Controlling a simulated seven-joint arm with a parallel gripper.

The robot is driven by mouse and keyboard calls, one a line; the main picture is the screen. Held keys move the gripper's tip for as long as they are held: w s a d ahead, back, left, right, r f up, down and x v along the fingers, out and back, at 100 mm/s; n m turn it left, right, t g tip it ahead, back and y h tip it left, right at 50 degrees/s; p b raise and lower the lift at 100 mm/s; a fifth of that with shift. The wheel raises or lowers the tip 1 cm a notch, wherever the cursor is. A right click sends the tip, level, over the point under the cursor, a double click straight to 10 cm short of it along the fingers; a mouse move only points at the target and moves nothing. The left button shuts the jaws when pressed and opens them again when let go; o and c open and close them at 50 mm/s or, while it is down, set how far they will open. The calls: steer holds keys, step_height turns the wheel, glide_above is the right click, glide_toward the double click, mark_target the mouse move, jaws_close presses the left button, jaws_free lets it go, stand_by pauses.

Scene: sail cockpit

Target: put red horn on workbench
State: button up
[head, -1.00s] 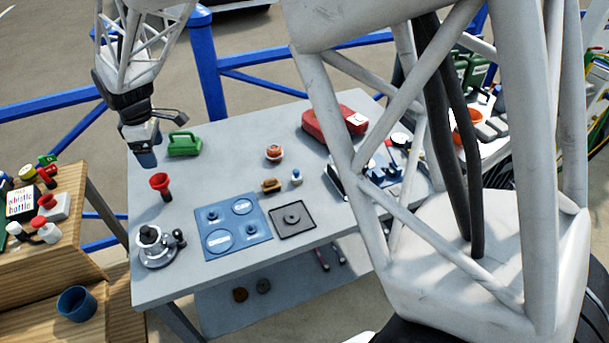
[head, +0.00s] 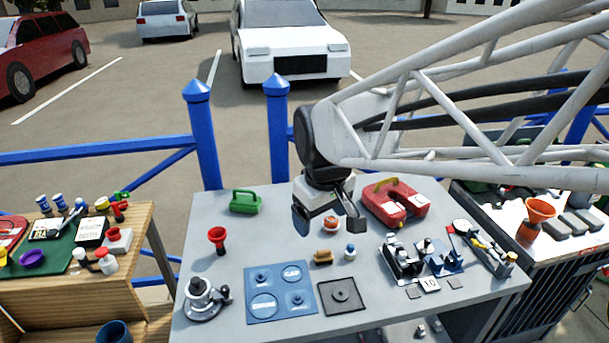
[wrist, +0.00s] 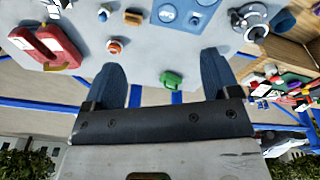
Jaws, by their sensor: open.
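A red flared, horn-shaped piece (head: 217,238) stands upright on the left part of the grey workbench (head: 230,331) in the head view. My gripper (head: 328,221) is above the back middle of the workbench, to the right of that piece. It is open, with nothing between its fingers; the wrist view shows both blue-grey fingers (wrist: 163,70) spread apart. In that view I cannot make out the red piece; a finger may hide it.
On the workbench are a green handled block (head: 245,202), a red case (head: 396,203), a blue plate (head: 281,292), a dark square tray (head: 341,296) and a grey round device (head: 203,299). A wooden table (head: 145,235) with small red and white items stands left.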

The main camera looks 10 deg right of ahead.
steer(key=s+d+f+m, duration=0.1)
steer(key=s+d+m, duration=0.4)
steer(key=s, duration=0.7)
steer(key=shift+s+d+t, duration=0.3)
steer(key=shift+s+t, duration=0.05)
steer(key=shift+t, duration=0.05)
